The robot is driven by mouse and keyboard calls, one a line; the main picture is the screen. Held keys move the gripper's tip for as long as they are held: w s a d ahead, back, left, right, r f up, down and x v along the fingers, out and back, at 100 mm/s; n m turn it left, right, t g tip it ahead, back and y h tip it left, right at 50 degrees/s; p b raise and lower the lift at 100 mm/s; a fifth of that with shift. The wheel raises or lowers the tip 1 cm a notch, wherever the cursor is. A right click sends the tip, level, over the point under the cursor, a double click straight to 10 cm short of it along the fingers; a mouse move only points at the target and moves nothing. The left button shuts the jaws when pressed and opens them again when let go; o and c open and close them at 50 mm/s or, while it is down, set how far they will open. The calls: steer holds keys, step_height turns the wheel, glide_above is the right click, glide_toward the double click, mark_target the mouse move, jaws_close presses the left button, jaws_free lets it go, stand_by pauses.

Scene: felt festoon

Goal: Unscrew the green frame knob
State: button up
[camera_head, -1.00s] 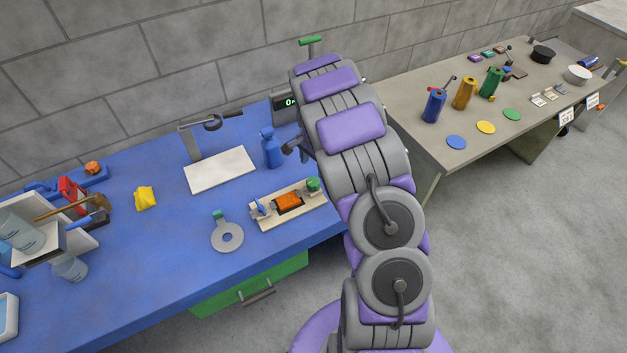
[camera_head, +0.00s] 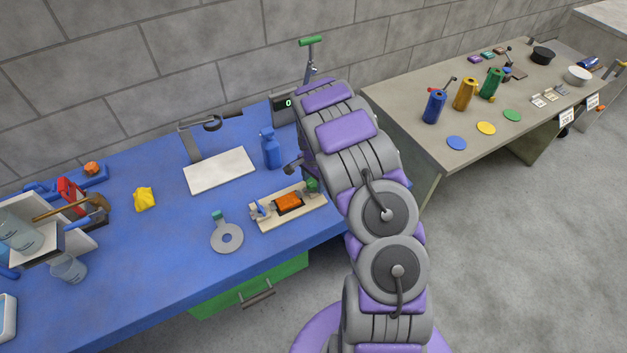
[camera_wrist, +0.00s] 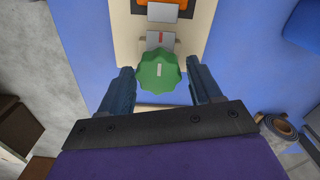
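My gripper (camera_wrist: 163,80) is open, with one dark finger on each side of the knob and a gap to each. In the head view the knob (camera_head: 312,185) is partly hidden by my arm at the right end of the frame (camera_head: 265,223). An orange piece (camera_head: 288,202) lies in the middle of the frame. My gripper is hidden behind my arm in the head view.
A blue spray bottle (camera_head: 270,150) and a white board (camera_head: 219,170) stand behind the frame. A grey ring with a green tab (camera_head: 227,236) lies to its left. The blue table's right edge is close to the frame.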

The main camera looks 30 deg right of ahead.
steer(key=c, duration=0.8)
steer(key=shift+n, duration=0.4)
steer(key=n+p, duration=0.1)
steer(key=n, duration=0.2)
steer(key=shift+a+n, duration=0.1)
steer(key=shift+n, duration=0.3)
steer(key=n+p, duration=0.1)
steer(key=n, duration=0.8)
steer(key=shift+a+n, duration=0.1)
steer(key=shift+n, duration=2.6)
